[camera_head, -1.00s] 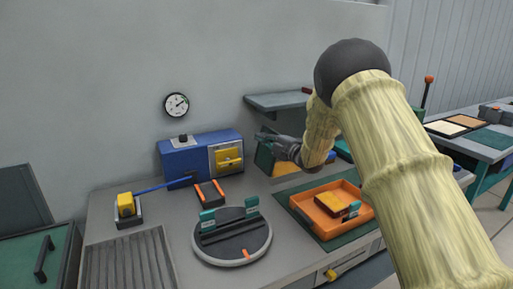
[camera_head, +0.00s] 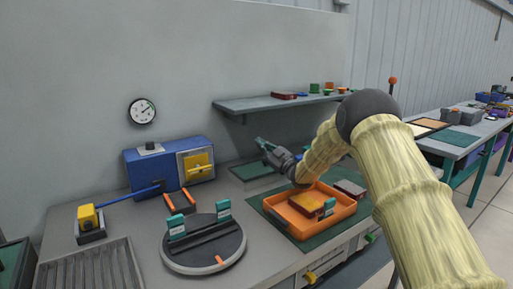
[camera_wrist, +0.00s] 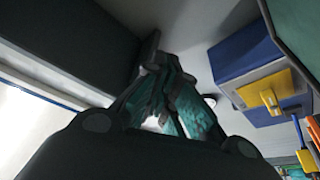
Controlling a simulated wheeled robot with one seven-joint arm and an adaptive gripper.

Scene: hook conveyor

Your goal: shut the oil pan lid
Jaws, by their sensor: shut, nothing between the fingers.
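A flat dark green panel (camera_head: 253,170) lies level at the back of the bench, right of the blue machine. It appears to be the oil pan lid, down flat; any gap at its rim is too small to tell. My gripper (camera_head: 264,144) is shut and empty, above the panel's right side and pointing left, seemingly apart from it. In the wrist view its teal fingers (camera_wrist: 170,105) are together with nothing between them. Another green panel (camera_head: 14,265) is cut off at the lower left corner.
The blue machine (camera_head: 140,166) with a yellow handle stands left of my gripper. An orange tray (camera_head: 335,212) with a block sits in front. A round turntable fixture (camera_head: 195,262) is front left. A grey shelf (camera_head: 255,106) hangs above and behind.

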